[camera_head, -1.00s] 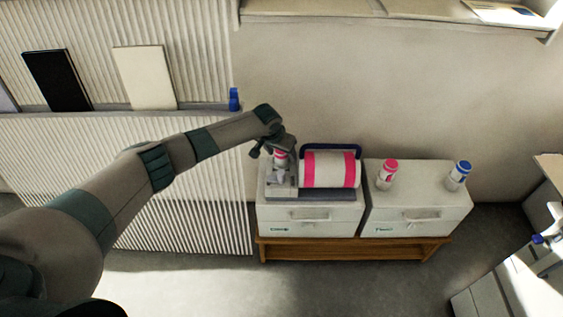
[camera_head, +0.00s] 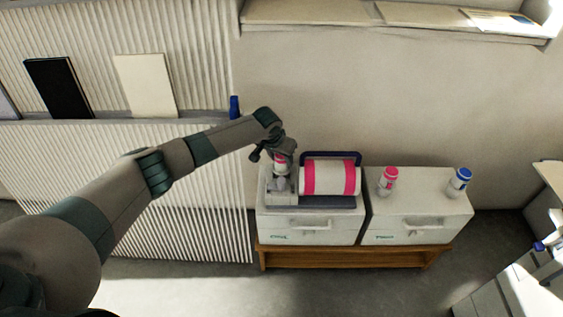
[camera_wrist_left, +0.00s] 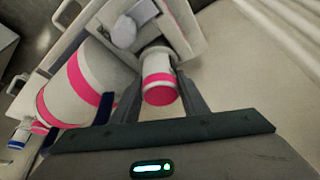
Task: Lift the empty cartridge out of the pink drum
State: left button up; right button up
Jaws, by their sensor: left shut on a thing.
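The pink drum (camera_head: 329,177) is a white roll with pink bands, lying in a grey cradle on the left white cabinet. The empty cartridge (camera_head: 281,160) is a small white cylinder with a pink band and cap, at the drum's left end. It also shows in the left wrist view (camera_wrist_left: 158,78), between the fingers. My left gripper (camera_head: 279,158) is shut on the cartridge from above; it also shows in the left wrist view (camera_wrist_left: 160,92). Whether the cartridge is still seated in its holder I cannot tell. My right gripper is not in view.
A pink-capped cartridge (camera_head: 388,181) and a blue-capped cartridge (camera_head: 459,181) stand on the right white cabinet (camera_head: 420,210). A dark handle bar (camera_head: 332,154) arches behind the drum. A blue bottle (camera_head: 234,107) stands on the ledge at the left. The cabinets rest on a wooden bench (camera_head: 345,257).

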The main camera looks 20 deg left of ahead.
pick_arm(q)
notch_tip(320, 180, up, 8)
jog(key=shift+f, duration=0.1)
jog(key=shift+r, duration=0.4)
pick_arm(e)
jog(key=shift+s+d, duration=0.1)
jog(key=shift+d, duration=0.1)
